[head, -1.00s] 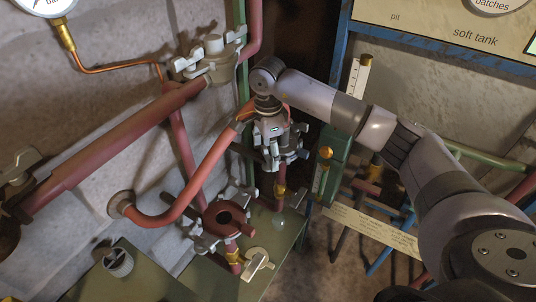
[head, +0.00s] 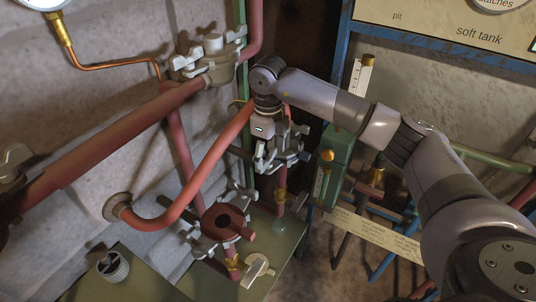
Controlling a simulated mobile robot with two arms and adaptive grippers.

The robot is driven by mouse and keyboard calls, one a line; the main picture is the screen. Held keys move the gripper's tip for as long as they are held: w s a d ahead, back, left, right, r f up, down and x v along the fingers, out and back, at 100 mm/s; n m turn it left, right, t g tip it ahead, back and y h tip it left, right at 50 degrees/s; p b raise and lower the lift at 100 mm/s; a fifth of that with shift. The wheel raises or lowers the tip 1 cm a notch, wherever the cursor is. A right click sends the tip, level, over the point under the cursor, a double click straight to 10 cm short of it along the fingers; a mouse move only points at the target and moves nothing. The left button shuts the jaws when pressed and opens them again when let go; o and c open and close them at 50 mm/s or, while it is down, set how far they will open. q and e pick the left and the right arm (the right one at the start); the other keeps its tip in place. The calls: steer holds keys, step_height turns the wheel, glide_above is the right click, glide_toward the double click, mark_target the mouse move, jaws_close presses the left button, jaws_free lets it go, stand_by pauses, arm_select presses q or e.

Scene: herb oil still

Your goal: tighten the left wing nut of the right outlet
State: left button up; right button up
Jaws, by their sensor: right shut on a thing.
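The right outlet (head: 291,157) is a grey clamped flange on an upright red pipe, right of the middle of the head view. My right gripper (head: 264,160) points down at the flange's left side. It is shut on the left wing nut there, which the fingers mostly hide. Other grey clamp parts stick out on the flange's right side. My left gripper is not in view.
The left outlet (head: 223,221), an open red flange with grey wing nuts around it, stands close by at lower left. A curved red pipe (head: 190,200) passes left of my gripper. A green box (head: 333,170) with a brass knob stands right of it.

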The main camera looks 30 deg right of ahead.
mark_target(268, 156)
steer(key=shift+d+m, duration=0.1)
steer(key=shift+m, duration=0.5)
steer(key=o, duration=1.2)
steer(key=shift+r, duration=4)
